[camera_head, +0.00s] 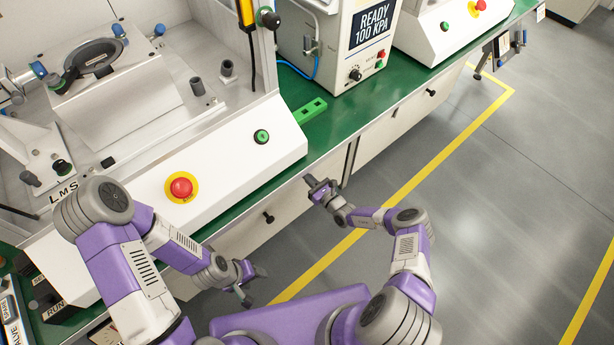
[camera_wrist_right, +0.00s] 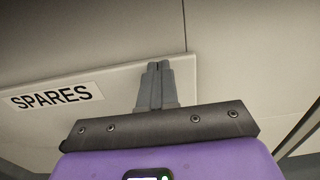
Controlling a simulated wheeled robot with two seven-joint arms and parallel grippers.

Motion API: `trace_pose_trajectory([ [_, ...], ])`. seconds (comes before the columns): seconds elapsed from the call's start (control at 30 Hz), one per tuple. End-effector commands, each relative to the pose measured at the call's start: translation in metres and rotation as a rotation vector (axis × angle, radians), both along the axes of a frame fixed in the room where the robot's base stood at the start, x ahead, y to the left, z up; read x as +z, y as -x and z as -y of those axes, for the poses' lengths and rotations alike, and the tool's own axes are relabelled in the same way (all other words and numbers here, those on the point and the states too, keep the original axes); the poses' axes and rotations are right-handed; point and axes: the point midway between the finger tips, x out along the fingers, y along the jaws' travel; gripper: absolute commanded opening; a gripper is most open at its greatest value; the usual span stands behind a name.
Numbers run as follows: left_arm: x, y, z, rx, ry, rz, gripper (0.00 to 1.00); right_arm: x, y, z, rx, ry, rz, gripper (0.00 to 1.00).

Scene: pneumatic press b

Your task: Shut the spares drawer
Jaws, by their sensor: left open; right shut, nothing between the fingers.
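The spares drawer's pale front (camera_wrist_right: 110,98), with its black-on-white SPARES label (camera_wrist_right: 50,96), fills the left and middle of the right wrist view. In the head view a pale drawer front (camera_head: 240,238) with a dark knob (camera_head: 268,217) lies under the green bench edge; its label cannot be read there. My right gripper (camera_head: 318,188) is shut and empty, at the right part of this front. In the wrist view its fingertips (camera_wrist_right: 158,66) overlap the front's upper edge, right of the label; contact cannot be told.
The green bench (camera_head: 345,112) carries a press with a red button (camera_head: 181,187) and a READY display unit (camera_head: 371,27). Another drawer front with a knob (camera_head: 431,92) is farther right. Grey floor (camera_head: 490,200) with yellow lines is clear on the right.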

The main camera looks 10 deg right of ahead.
Motion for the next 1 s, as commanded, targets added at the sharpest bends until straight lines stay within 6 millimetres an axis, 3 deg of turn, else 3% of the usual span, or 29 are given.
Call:
trace_pose_trajectory([
  [0.17, 0.013, 0.000, 0.000, 0.000, 0.000, 0.000, 0.57, 0.003, 0.020, 0.011, 0.008, 0.000, -0.001, 0.00],
  [0.4, 0.031, 0.000, 0.000, 0.000, 0.000, 0.000, 0.57, 0.003, 0.070, 0.037, 0.008, -0.002, -0.003, 0.00],
  [0.6, 0.037, 0.000, 0.000, 0.000, 0.000, 0.000, 0.57, 0.002, 0.097, 0.051, 0.009, 0.000, -0.001, 0.00],
  [1.0, 0.038, 0.000, 0.000, 0.000, 0.000, 0.000, 0.57, 0.001, 0.106, 0.053, 0.015, 0.001, 0.000, 0.00],
])
